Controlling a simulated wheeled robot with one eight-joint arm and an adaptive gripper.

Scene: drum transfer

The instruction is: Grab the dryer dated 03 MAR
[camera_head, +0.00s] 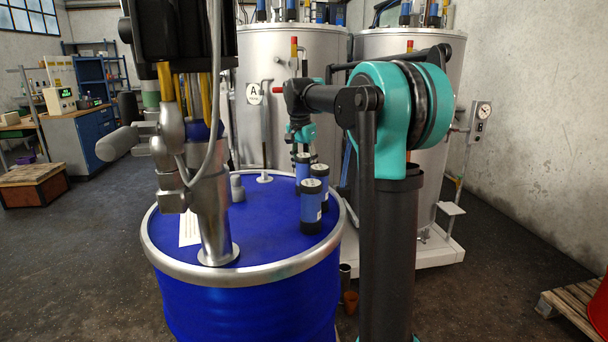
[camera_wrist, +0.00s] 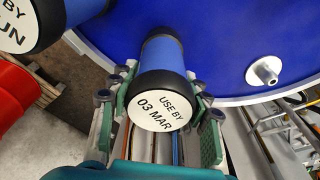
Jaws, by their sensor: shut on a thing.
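The dryer dated 03 MAR (camera_wrist: 163,100) is a blue cylinder with black ends. Its white label reads "USE BY 03 MAR" and faces the wrist camera. My gripper (camera_wrist: 160,84) has its green-padded fingers on both sides of it, shut on it. In the head view my gripper (camera_head: 302,140) is at the back of the blue drum's lid, partly hidden by my arm, above a dryer there (camera_head: 303,167). A second dryer (camera_wrist: 35,22), its label ending in "UN", is at the upper left of the wrist view. Another dryer (camera_head: 310,200) stands nearer the front of the lid.
The blue drum (camera_head: 240,300) has a silver rim, a white paper (camera_head: 189,232) and a metal pump (camera_head: 212,205) on it. A small knob (camera_head: 237,188) also stands on the lid. Large steel tanks (camera_head: 290,80) are behind. A pallet (camera_head: 580,300) is at the right.

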